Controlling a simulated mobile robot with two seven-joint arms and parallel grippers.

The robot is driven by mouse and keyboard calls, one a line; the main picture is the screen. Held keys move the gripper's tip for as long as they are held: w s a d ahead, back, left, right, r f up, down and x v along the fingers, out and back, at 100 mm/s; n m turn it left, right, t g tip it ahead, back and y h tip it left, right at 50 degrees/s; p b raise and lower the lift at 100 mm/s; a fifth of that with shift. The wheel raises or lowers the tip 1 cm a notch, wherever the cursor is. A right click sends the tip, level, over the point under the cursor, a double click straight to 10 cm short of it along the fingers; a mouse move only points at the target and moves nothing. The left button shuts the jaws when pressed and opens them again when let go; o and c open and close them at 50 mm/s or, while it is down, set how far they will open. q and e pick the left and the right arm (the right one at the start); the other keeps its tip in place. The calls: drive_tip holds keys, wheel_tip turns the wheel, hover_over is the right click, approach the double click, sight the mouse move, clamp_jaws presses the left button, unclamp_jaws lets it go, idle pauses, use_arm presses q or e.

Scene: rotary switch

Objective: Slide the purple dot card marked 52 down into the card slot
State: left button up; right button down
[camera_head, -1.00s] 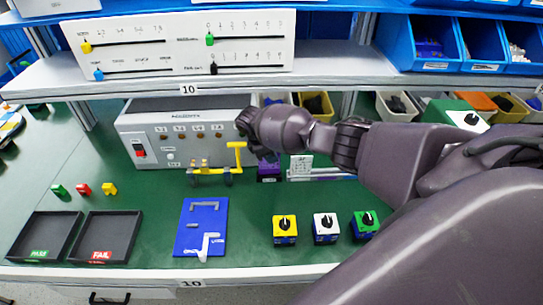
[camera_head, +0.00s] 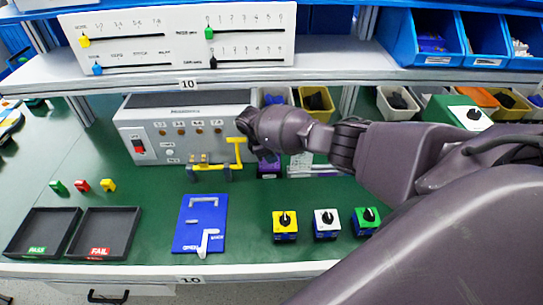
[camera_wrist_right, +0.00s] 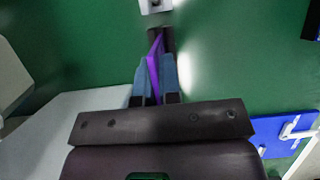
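The purple card (camera_wrist_right: 153,70) shows nearly edge-on in the right wrist view, between the two blue finger pads. My right gripper (camera_wrist_right: 155,78) is shut on it. A dark piece (camera_wrist_right: 165,38) lies at the card's far end; I cannot tell whether it is the slot or whether the card has entered it. In the head view, purple (camera_head: 269,167) shows just below my right gripper (camera_head: 267,155), beside the grey power box. The number on the card is not readable. My left gripper is not in view.
The grey box (camera_head: 160,125) with a red switch stands left of the gripper, with a yellow handle (camera_head: 238,153) close by. A white printed panel (camera_head: 301,163) stands just right. A blue board (camera_head: 190,235), several rotary switches and two black trays are in front. A shelf is above.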

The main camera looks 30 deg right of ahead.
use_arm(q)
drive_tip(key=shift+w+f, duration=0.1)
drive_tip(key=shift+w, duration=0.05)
use_arm(e)
drive_tip(key=shift+f, duration=0.35)
drive_tip(key=c, duration=1.2)
unclamp_jaws()
drive_tip(key=shift+r, duration=0.1)
drive_tip(key=shift+c, duration=0.2)
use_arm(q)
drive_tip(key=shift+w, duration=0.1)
use_arm(e)
drive_tip(key=shift+r, duration=0.25)
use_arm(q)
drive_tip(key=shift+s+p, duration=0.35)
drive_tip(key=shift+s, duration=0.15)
use_arm(e)
wheel_tip(320, 180, up, 20)
drive_tip(key=shift+f, duration=0.25)
drive_tip(key=shift+r, duration=0.1)
